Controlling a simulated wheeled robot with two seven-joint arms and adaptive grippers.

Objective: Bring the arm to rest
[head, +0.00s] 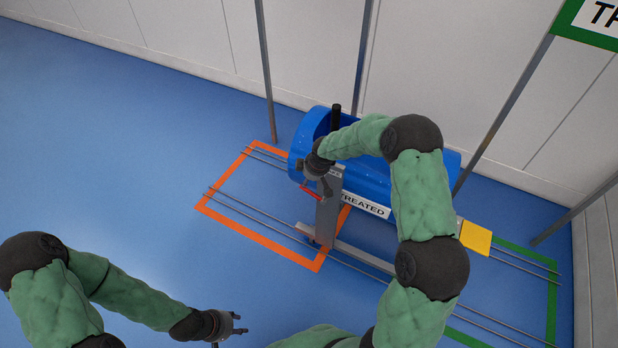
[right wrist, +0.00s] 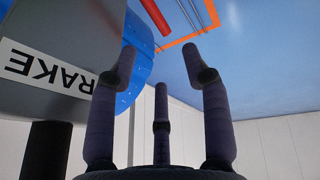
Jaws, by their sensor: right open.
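My right arm, green with dark joints, reaches over a blue tub (head: 310,130) on a carrier. Its gripper (head: 308,180) is near a red lever (head: 312,193) on a grey upright plate (head: 328,215). In the right wrist view the gripper (right wrist: 160,75) has its fingers spread with nothing between them. The red lever (right wrist: 156,16) shows beyond the fingertips, and a label reading BRAKE (right wrist: 45,70) is on the grey plate at the left. My left gripper (head: 240,324) is low in the head view, over the floor, with fingers apart and empty.
The carrier stands on rails (head: 235,205) running through an orange floor outline (head: 250,240) towards a green outline (head: 551,310). A yellow block (head: 476,237) is at its right end. Grey posts (head: 265,70) stand behind and to the right. The blue floor at left is clear.

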